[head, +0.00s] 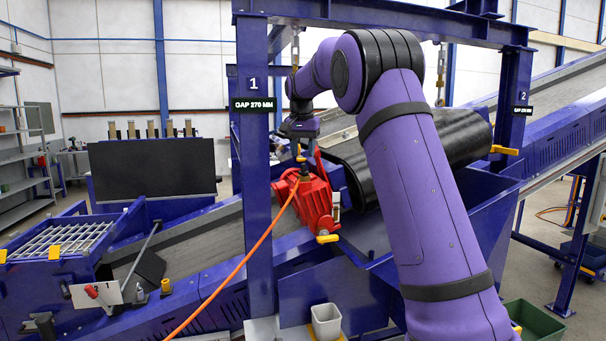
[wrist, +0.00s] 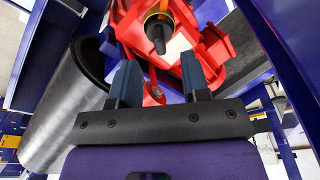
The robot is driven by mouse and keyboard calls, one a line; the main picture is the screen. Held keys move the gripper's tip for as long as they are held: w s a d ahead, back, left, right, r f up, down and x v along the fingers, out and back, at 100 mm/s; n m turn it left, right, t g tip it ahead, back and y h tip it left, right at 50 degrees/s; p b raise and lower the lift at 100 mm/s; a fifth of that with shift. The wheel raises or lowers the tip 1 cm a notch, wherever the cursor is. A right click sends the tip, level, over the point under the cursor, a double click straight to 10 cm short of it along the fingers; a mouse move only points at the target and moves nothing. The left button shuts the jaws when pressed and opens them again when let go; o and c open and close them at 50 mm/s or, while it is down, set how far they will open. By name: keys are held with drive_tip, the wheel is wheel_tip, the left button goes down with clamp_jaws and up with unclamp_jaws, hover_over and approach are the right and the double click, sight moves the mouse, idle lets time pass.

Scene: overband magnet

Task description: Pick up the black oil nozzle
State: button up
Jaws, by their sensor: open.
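A black nozzle-like piece (wrist: 157,34) stands in a yellow ring on the red motor housing (wrist: 215,45) in the wrist view. I take it for the oil nozzle. In the head view a small dark piece (head: 305,172) shows on top of the red housing (head: 316,205), where the orange hose ends; I cannot tell if it is the same piece. My gripper (wrist: 159,68) is open and empty, its two fingers apart below the black piece in the wrist view. In the head view my gripper (head: 301,152) is just above the housing, partly hidden.
The black belt drum (head: 425,150) lies right of the housing, behind my arm. A blue upright post (head: 258,200) stands close on the left. The orange hose (head: 235,272) runs down left. A white bin (head: 326,320) and green crate (head: 535,320) are below.

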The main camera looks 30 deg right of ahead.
sight(304, 164)
drive_tip(key=f, duration=0.5)
drive_tip(key=shift+w+d, duration=0.25)
drive_tip(key=shift+d, duration=0.05)
drive_tip(key=shift+c, duration=0.2)
drive_tip(key=shift+r, duration=0.1)
drive_tip(key=c, duration=0.6)
drive_tip(key=shift+c, duration=0.2)
